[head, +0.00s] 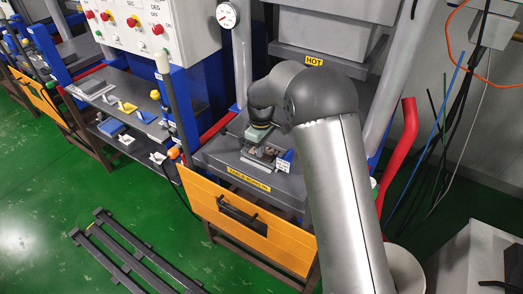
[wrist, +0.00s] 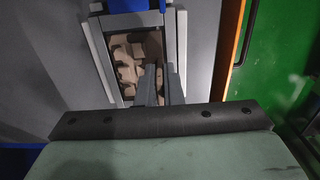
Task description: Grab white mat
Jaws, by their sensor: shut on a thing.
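My gripper (wrist: 160,88) points down over the grey press table (head: 215,157) under the HOT sign. Its dark grey fingers are close together at the right side of a pale-rimmed frame (wrist: 98,52) with brown chunks inside. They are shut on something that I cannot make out. In the head view my gripper (head: 256,150) is small and partly hidden by my arm. I cannot pick out a white mat for certain; whether it is between the fingers is hidden.
A blue block with a white label (head: 285,160) stands right of my gripper. An orange drawer front (head: 235,215) is below the table. Shelves with small tools (head: 125,107) are at left. A red pipe (head: 400,150) rises at right. Dark slats (head: 125,255) lie on the green floor.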

